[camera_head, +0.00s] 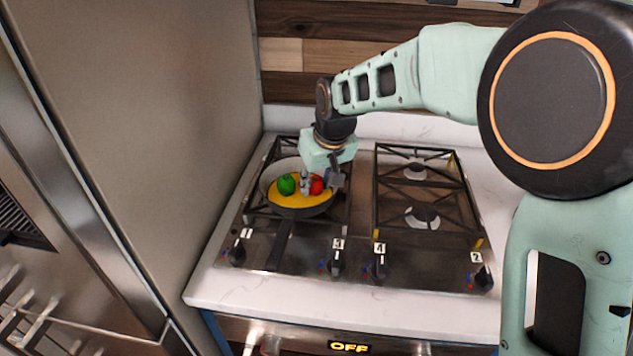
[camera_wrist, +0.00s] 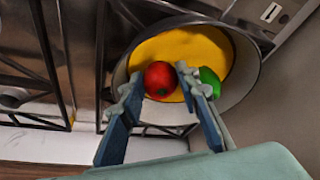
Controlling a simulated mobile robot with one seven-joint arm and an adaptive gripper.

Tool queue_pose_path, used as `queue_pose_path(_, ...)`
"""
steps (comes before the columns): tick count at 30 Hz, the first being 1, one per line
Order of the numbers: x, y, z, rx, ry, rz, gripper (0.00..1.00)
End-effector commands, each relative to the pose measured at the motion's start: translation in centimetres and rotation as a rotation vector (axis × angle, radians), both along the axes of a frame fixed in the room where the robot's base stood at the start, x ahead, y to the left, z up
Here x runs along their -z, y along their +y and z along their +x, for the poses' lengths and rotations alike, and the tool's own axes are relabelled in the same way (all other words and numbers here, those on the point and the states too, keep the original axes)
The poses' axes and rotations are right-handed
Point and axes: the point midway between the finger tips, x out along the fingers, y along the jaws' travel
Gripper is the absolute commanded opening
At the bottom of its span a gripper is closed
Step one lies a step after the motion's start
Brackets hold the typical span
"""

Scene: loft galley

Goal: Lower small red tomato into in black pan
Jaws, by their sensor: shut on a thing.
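The black pan (camera_head: 325,210) sits on the left burner grate, its inside base yellow and its handle pointing to the front. My gripper (camera_head: 318,181) points down over the pan, its fingers on either side of the small red tomato (camera_head: 316,187). In the wrist view the tomato (camera_wrist: 159,79) sits between the fingertips (camera_wrist: 158,82), against the yellow base; whether it touches the base is unclear. A green round vegetable (camera_head: 286,184) lies in the pan to the left, close to one finger. It also shows in the wrist view (camera_wrist: 210,80).
The right burners (camera_head: 422,216) are empty. Knobs (camera_head: 377,267) line the front. A tall metal cabinet (camera_head: 150,110) stands close at left.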

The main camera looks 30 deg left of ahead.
Motion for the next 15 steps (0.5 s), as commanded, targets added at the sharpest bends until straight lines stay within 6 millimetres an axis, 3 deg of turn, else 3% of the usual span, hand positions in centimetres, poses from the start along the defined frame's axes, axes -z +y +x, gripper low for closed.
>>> queue_pose_path(15, 0.84, 0.00, 0.00, 0.000, 0.000, 0.000, 0.08)
